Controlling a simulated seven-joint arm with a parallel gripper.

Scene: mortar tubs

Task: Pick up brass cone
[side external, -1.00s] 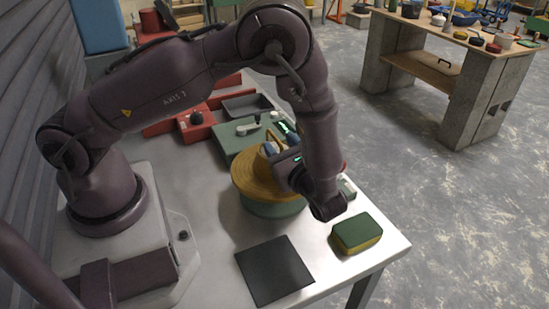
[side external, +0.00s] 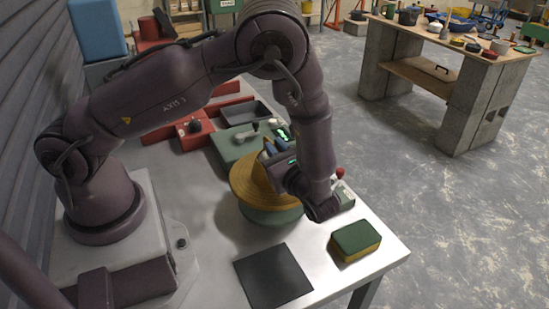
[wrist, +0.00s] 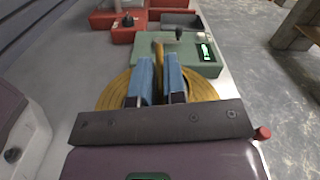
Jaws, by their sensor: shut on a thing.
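My gripper (wrist: 158,75) points away from the wrist camera, its two blue fingers on either side of a narrow brass-yellow piece, which I take for the brass cone (wrist: 158,54). The fingers are shut on it. In the side external view my gripper (side external: 270,149) is over the middle of a wide yellow round top (side external: 250,184), which rests on a green round base (side external: 268,214). The yellow top also shows beneath the fingers in the wrist view (wrist: 112,92). Whether the held piece touches or joins this top is hidden by the gripper.
A green box (side external: 228,146) with a lit display is close behind; red boxes (side external: 190,137) and a grey tray (side external: 248,110) are beyond. A green and yellow sponge (side external: 356,238) and a dark square mat (side external: 272,275) lie near the front edge. Clear tabletop lies left of the round base.

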